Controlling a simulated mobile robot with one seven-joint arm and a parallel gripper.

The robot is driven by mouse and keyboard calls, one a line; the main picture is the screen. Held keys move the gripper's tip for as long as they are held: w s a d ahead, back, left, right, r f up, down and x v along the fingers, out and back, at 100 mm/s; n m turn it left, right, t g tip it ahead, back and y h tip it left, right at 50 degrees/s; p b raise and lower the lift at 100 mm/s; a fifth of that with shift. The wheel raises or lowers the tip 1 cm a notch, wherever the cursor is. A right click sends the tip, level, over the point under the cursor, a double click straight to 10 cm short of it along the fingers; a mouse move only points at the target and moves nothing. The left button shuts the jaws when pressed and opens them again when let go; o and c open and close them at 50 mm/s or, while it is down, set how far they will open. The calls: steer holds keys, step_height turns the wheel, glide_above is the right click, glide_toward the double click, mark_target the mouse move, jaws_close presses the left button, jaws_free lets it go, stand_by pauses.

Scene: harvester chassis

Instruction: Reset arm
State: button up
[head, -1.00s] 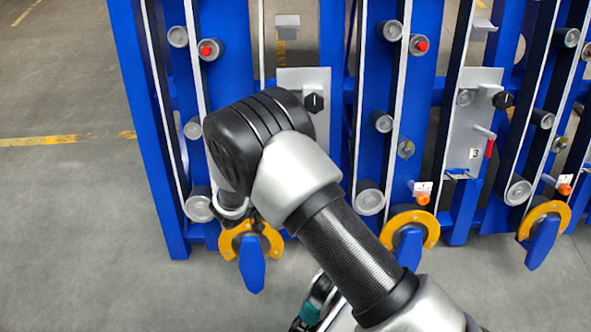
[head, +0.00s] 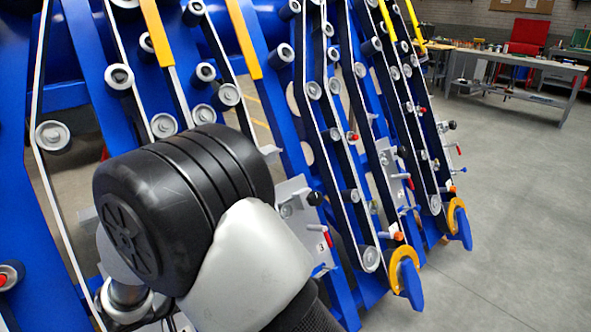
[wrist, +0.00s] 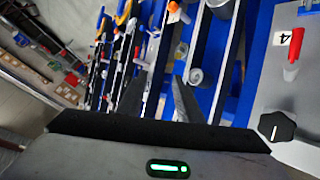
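My gripper (wrist: 158,85) shows only in the wrist view, where its two dark fingers stand apart with nothing between them. In the head view my arm's black joint and silver link fill the lower left, and my gripper is hidden or out of frame. The harvester chassis (head: 285,115) is a row of blue plates with white belts and grey rollers, running from the left to the middle of the head view. In the wrist view, a grey plate (wrist: 300,85) beside my gripper carries a black knob (wrist: 277,127), a red lever (wrist: 292,70) and a "4" label.
Orange-yellow curved guards (head: 404,262) with blue tips stick out low at the chassis' near ends. A workbench (head: 520,82) with a red panel (head: 525,36) stands at the back right. The grey floor (head: 500,215) on the right is clear.

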steer(key=s+d+r+m+g, duration=0.1)
steer(key=d+r+g, duration=0.1)
steer(key=d+r, duration=0.65)
steer(key=s+d+r+m+g, duration=0.1)
steer(key=d+r+g, duration=0.35)
steer(key=d, duration=0.75)
steer(key=s+d+r+t+y, duration=0.2)
steer(key=s+d+r, duration=0.3)
steer(key=s+d, duration=0.15)
steer(key=s+d+r+t+y, duration=0.1)
steer(key=s+d+r+y, duration=0.2)
steer(key=s+d+r, duration=0.35)
step_height(320, 180, up, 20)
steer(key=s+a+p, duration=0.1)
steer(key=p, duration=2.1)
steer(key=shift+s+a, duration=0.15)
steer(key=shift+r, duration=0.1)
